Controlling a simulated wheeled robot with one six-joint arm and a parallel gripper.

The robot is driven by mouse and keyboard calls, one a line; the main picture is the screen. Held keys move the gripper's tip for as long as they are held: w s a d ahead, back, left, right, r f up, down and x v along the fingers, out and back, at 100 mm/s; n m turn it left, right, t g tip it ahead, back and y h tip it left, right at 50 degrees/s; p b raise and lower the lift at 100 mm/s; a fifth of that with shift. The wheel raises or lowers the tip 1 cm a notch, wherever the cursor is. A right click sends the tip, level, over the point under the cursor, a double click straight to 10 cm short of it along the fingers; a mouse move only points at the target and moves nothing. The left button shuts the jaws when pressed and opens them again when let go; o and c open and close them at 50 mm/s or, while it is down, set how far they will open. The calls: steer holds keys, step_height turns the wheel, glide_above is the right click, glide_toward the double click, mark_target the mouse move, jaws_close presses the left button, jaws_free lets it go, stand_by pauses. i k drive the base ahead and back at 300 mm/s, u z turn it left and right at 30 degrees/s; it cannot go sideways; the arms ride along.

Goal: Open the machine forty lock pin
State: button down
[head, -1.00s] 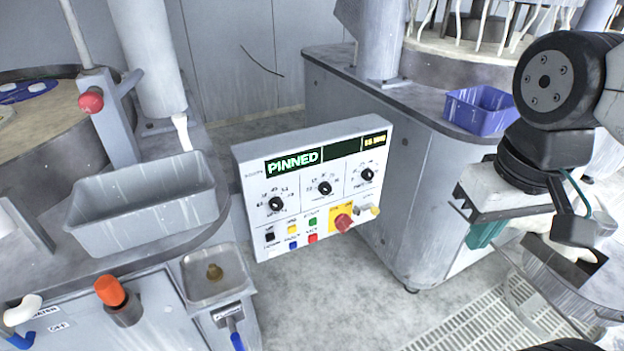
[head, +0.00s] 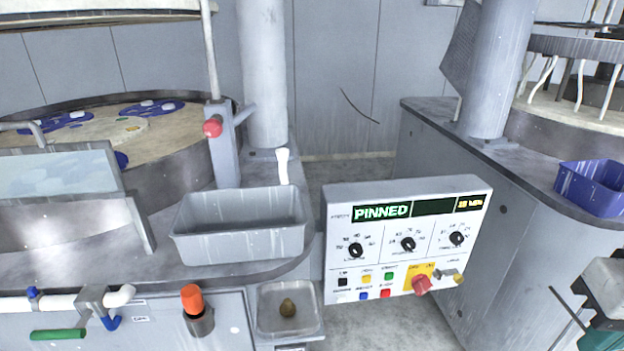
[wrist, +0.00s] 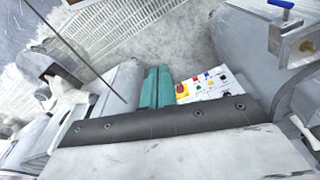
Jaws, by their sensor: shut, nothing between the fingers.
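An orange-capped pin (head: 192,298) stands upright in a dark grey collar on the front of the left machine (head: 160,320). A red ball knob (head: 212,127) sits on a grey post beside the platen. I see no number forty, so I cannot tell for certain which is the lock pin. The control panel (head: 408,240) shows green "PINNED" on its display. My gripper shows only partly at the head view's lower right edge, far from both. In the wrist view its teal fingers (wrist: 156,87) are together and empty, with the panel's buttons beyond them.
A grey tray (head: 238,245) stands on the left machine's edge, and a small dish (head: 288,325) holds a brownish lump. White pipework with a green handle (head: 58,334) runs at lower left. A blue bin (head: 590,187) sits on the right machine. Floor shows between the machines.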

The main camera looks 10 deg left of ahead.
mark_target(212, 127)
steer(key=z, duration=0.05)
steer(key=k, duration=0.6)
steer(key=u, duration=0.65)
steer(key=i, duration=1.15)
steer(key=u, duration=0.05)
